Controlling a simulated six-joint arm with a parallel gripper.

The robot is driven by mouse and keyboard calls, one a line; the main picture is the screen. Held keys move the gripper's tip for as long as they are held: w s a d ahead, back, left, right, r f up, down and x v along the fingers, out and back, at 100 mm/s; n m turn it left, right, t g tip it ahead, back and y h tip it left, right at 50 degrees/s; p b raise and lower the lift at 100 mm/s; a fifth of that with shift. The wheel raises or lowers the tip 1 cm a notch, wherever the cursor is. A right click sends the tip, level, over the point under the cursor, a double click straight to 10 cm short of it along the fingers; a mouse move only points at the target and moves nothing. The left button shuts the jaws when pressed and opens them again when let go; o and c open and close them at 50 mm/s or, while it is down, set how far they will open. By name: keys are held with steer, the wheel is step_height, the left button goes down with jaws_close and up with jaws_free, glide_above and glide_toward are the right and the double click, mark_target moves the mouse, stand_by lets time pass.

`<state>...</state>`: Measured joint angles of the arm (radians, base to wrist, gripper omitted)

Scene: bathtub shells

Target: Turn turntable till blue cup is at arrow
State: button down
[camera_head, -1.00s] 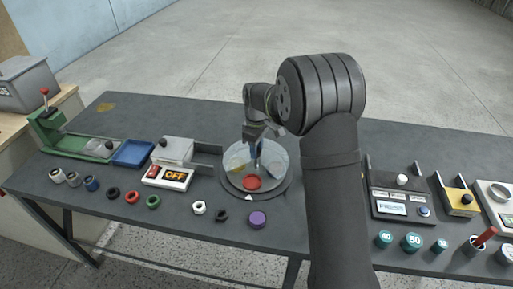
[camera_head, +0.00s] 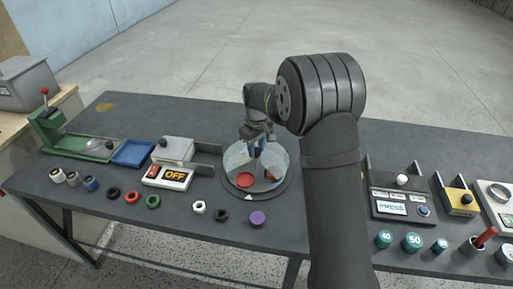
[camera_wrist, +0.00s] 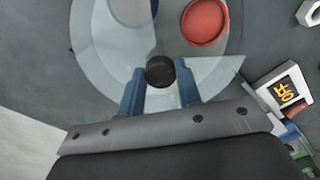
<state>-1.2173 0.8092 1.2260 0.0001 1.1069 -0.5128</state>
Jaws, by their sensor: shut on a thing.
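The turntable (camera_head: 284,187) is a round grey disc with clear walls. My gripper (camera_head: 258,138) is over its middle, pointing down. In the wrist view, my gripper's blue fingers (camera_wrist: 160,88) are on either side of a round black knob (camera_wrist: 160,71), shut on it. The red cup (camera_head: 245,180) is near the front edge, just behind the white arrow (camera_head: 249,197) and slightly left of it; it also shows in the wrist view (camera_wrist: 205,22).
A purple knob (camera_head: 258,218), a white nut (camera_head: 199,207) and a dark nut (camera_head: 221,215) lie in front. A control panel (camera_head: 400,203) stands to the right, beyond my arm.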

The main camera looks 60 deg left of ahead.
steer(key=shift+m, duration=6.9)
steer(key=c, duration=1)
jaws_free()
steer(key=shift+c, duration=0.2)
step_height(320, 180, up, 18)
steer(key=shift+f, duration=0.25)
steer(key=shift+s+f, duration=0.1)
steer(key=shift+f, duration=0.05)
